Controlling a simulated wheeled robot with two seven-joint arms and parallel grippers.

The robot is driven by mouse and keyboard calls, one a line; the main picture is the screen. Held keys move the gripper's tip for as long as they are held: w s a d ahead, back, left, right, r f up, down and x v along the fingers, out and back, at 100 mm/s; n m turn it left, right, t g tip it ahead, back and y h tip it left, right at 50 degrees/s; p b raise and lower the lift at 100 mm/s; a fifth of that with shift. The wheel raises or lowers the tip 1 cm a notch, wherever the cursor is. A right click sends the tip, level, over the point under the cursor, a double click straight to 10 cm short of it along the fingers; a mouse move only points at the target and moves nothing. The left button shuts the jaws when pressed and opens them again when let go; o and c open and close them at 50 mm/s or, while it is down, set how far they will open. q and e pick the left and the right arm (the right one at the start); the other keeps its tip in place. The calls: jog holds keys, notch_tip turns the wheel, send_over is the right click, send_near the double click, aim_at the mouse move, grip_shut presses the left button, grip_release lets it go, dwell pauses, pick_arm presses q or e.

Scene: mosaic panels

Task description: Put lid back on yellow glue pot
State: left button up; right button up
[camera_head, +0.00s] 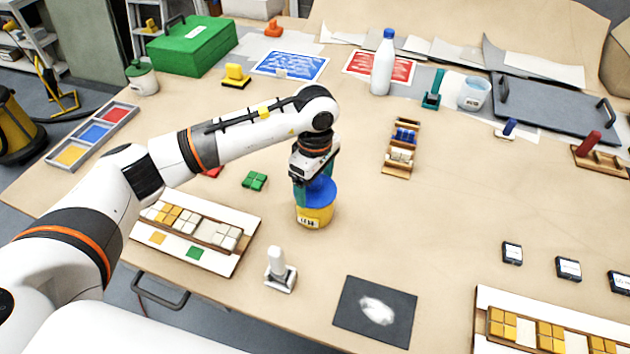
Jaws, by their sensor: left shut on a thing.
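The yellow glue pot (313,217) stands upright on the table near the middle of the head view, with a white label on its front. My left gripper (316,180) points down over the pot and is shut on the blue lid (320,193). The lid is at the top of the pot and overlaps its rim in the picture. I cannot tell whether it is seated or slightly above. The fingers and wrist hide part of the lid, and the lid hides the pot's opening. My right gripper is not in view.
Green tiles (255,181) lie left of the pot, and a mosaic panel (222,262) lies front left. A white-handled tool (278,268) stands in front, beside a dark mat (350,318). A small wooden rack (398,171) and white bottle (383,65) are behind. Table right of the pot is clear.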

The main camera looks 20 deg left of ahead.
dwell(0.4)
pick_arm(q)
jog(key=o, duration=0.8)
jog(key=shift+r+p, duration=1.4)
jog(key=shift+r, duration=2.1)
grip_shut()
